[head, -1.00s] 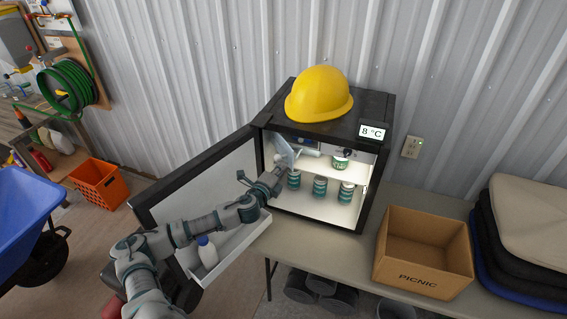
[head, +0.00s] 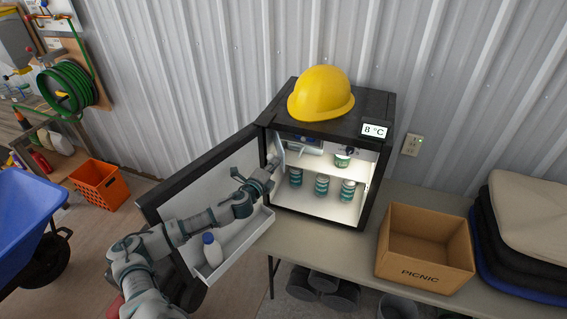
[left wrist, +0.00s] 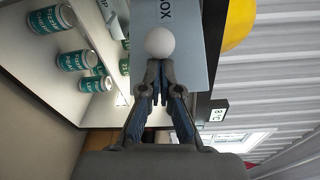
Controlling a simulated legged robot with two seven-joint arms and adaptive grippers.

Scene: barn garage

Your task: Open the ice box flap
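The ice box flap (head: 279,148) is a pale grey panel at the upper left inside the lit fridge (head: 345,208). It stands swung out to the left, and the ice box interior (head: 306,143) shows beside it. In the left wrist view the flap (left wrist: 186,75) carries lettering ending in "OX" and a round white knob (left wrist: 160,42). My left gripper (head: 272,164) is at the flap. In the left wrist view its fingertips (left wrist: 160,64) are together right at the knob; I cannot tell whether they touch it. My right gripper is not in view.
The fridge door (head: 160,196) stands open to the left, with a bottle (head: 212,250) in its shelf; my left arm passes in front of it. Several cans (head: 321,185) stand inside. A yellow helmet (head: 321,94) is on top. A PICNIC box (head: 428,275) stands right on the table.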

